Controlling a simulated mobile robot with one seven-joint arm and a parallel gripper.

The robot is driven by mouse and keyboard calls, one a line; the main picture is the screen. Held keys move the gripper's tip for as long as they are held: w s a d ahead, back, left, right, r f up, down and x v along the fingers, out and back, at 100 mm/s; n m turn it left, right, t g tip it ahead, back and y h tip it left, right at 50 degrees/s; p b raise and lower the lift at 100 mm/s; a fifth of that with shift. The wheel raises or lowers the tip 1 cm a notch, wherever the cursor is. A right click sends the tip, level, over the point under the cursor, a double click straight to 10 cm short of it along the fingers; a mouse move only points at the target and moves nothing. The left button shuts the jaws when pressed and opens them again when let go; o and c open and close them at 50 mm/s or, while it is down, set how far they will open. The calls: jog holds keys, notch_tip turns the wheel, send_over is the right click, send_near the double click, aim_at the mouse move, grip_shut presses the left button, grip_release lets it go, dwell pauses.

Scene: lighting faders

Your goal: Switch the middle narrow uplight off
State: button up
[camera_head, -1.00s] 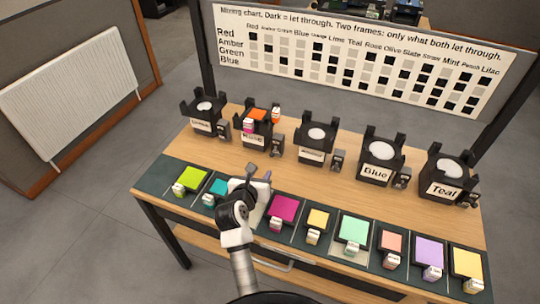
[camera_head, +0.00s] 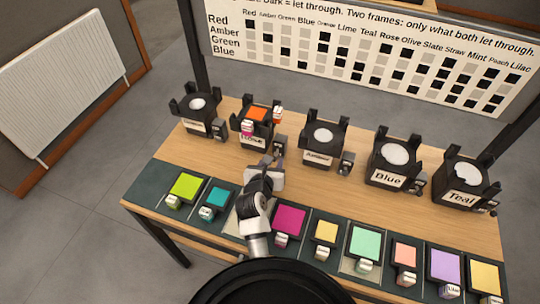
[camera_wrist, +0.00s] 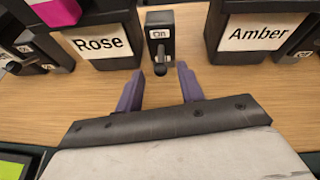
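The row of black uplights runs along the back of the table: a leftmost one (camera_head: 197,117), Rose (camera_head: 249,139), Amber (camera_head: 318,158), Blue (camera_head: 388,179) and Teal (camera_head: 462,198). Rose holds an orange frame (camera_head: 257,113). Right of Rose is a small switch box (camera_head: 280,145). In the wrist view this switch (camera_wrist: 160,32) reads "On", with a dark knob (camera_wrist: 160,69) low on its front. My gripper (camera_wrist: 160,76) is open and empty, its two purple fingers pointing at the switch, one on each side of the knob. Contact cannot be told.
Several coloured frames with white tags, such as lime (camera_head: 186,186), magenta (camera_head: 290,219) and mint (camera_head: 365,241), lie along the front strip. The mixing chart (camera_head: 370,55) stands behind the table. Bare wood lies between uplights and frames.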

jog(key=shift+w+d+f, duration=0.1)
jog(key=shift+w, duration=0.1)
jog(key=shift+c, duration=0.4)
grip_shut()
jog(key=f+t+b, duration=0.1)
jog(key=b, duration=0.2)
jog(key=shift+s+f+b, duration=0.1)
jog(key=shift+f+b, duration=0.2)
jog(key=t+b, duration=0.1)
jog(key=b, duration=0.2)
jog(key=shift+f+t+h, duration=0.1)
jog(key=shift+t+h, duration=0.3)
jog(key=shift+o, duration=0.4)
grip_release()
